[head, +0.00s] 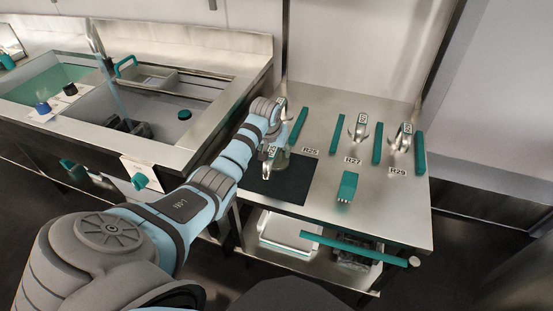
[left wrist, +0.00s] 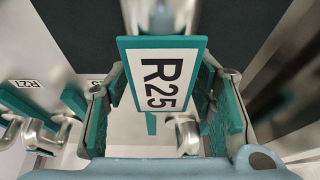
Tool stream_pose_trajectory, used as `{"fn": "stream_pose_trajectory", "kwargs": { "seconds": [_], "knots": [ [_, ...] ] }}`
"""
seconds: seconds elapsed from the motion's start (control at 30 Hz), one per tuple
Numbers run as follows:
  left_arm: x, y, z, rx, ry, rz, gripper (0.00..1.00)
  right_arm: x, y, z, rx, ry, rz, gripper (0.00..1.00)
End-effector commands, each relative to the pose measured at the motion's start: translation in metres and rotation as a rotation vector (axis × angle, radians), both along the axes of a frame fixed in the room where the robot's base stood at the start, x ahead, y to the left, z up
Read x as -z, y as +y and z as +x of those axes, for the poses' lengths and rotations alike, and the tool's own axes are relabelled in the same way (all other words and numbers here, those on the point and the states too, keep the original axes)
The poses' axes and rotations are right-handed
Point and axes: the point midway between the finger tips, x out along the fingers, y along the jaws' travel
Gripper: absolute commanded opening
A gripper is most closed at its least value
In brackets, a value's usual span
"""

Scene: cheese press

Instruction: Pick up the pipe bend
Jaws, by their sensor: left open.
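A metal pipe bend (head: 266,171) with a tag stands at the black mat (head: 262,190) on the steel table. In the left wrist view its teal tag (left wrist: 158,80), marked R25, faces me, with shiny metal pipe (left wrist: 160,18) above it over the dark mat. My left gripper (head: 274,151) is over the mat at this bend. Its fingers (left wrist: 160,108) are open, one on each side of the tag. I cannot tell whether they touch it. The arm hides part of the bend in the head view. My right gripper is not in view.
Pipe bends tagged R27 (head: 360,128) and R29 (head: 404,137) stand between teal dividers (head: 377,143) on the right. The space behind the R25 label (head: 311,151) is bare. A teal block (head: 347,187) stands near the front. A sink (head: 165,103) is at left.

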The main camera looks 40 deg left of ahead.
Motion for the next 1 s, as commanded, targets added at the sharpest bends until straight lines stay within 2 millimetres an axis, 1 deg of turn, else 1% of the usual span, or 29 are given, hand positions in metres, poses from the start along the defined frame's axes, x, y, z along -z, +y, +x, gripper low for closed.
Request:
{"fn": "stream_pose_trajectory", "kwargs": {
  "seconds": [0.03,0.07,0.27,0.3,0.37,0.5,0.6,1.0],
  "knots": [
    [0.011,0.001,0.0019,-0.001,0.001,-0.001,0.5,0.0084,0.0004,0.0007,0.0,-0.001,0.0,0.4],
    [0.0131,0.0015,0.003,-0.002,0.001,-0.001,0.5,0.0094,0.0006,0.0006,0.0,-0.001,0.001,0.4],
    [0.0125,0.0022,0.0042,-0.001,-0.001,0.0,0.5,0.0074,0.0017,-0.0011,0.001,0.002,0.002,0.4],
    [0.0123,0.0021,0.0041,-0.001,-0.001,0.0,0.47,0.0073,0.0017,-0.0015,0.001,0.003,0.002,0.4],
    [0.0122,0.0021,0.0041,-0.001,-0.001,0.0,0.37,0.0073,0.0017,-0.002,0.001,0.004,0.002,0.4],
    [0.0121,0.0021,0.004,-0.001,-0.001,0.0,0.15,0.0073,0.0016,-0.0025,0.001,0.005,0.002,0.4],
    [0.0121,0.0021,0.004,-0.001,-0.001,0.0,0.0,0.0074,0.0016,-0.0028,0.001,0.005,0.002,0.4],
    [0.009,0.0023,0.0045,-0.001,-0.003,0.001,0.0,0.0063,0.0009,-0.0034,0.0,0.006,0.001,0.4]
  ]
}}
